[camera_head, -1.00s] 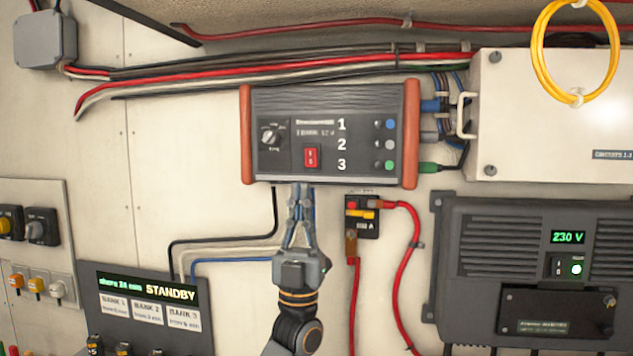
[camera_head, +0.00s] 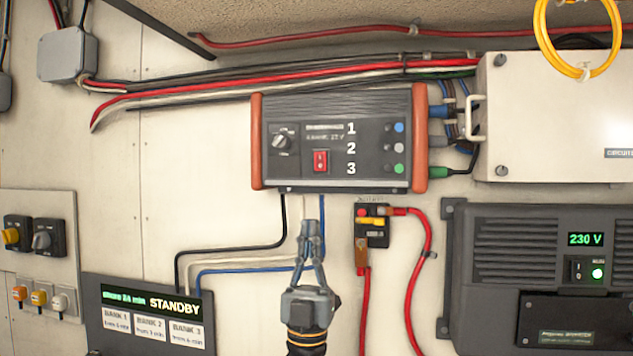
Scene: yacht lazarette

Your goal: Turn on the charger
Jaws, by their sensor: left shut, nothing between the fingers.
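The charger (camera_head: 290,112) is a dark grey box with orange end caps, mounted on the wall in the centre. Its front has a red rocker switch (camera_head: 320,161), a rotary knob (camera_head: 282,140) and the numbers 1, 2, 3 beside blue, grey and green dots. I cannot tell the rocker's position. My left gripper (camera_head: 311,224) points upward below the charger. It is shut and empty, with its tips a little below the lower edge in the picture, under the rocker. My right gripper is not in view.
A red-cabled fuse block (camera_head: 372,226) sits right of the gripper. Right is a unit reading 230 V (camera_head: 510,235); above it is a white box (camera_head: 550,115). A STANDBY panel (camera_head: 130,300) is lower left. Thin cables (camera_head: 240,247) run behind the gripper.

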